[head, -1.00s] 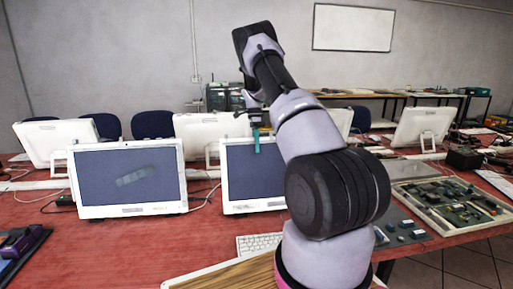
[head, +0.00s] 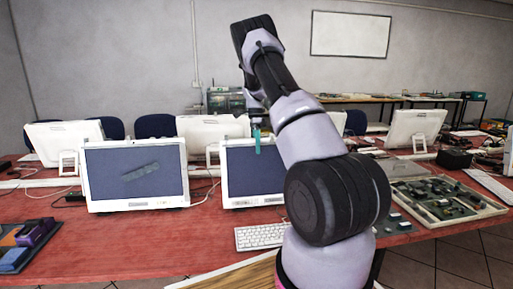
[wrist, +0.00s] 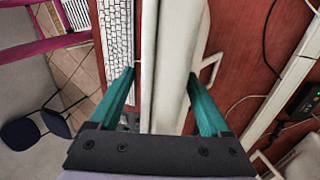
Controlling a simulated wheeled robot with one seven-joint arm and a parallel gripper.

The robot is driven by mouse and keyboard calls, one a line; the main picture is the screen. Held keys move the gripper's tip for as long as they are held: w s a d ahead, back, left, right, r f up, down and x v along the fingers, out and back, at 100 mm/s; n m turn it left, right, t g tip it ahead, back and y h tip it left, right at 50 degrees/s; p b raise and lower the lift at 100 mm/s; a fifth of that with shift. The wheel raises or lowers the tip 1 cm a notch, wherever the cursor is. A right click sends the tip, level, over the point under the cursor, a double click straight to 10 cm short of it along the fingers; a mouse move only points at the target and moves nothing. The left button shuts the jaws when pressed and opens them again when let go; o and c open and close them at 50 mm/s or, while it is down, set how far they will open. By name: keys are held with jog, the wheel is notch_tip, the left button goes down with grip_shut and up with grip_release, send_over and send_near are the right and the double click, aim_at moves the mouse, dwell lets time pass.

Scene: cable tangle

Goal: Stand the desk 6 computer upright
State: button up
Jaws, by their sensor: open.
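Several white all-in-one computers with dark screens stand on the red desks; no desk number is readable, so I cannot tell which is the desk 6 computer. One white computer (head: 253,175) is at the centre, partly hidden by my arm. Another computer (head: 135,175) faces me at left, upright. My gripper (head: 257,142) has teal fingers and hangs at the top of the centre computer's screen in the head view. In the wrist view my gripper (wrist: 162,78) is open, its fingers on either side of a long white computer edge (wrist: 180,50). Contact cannot be told.
A white keyboard (head: 262,237) lies before the centre computer. A tray of circuit boards (head: 440,200) is at right, and a dark tray with purple and blue items (head: 27,245) at front left. Cables lie behind the computers. The red desk (head: 130,245) is clear at front left.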

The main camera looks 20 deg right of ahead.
jog(key=shift+s+f, duration=0.15)
jog(key=shift+f, duration=0.25)
jog(key=v, duration=1.1)
jog(key=shift+w+r, duration=0.25)
jog(key=shift+r, duration=0.1)
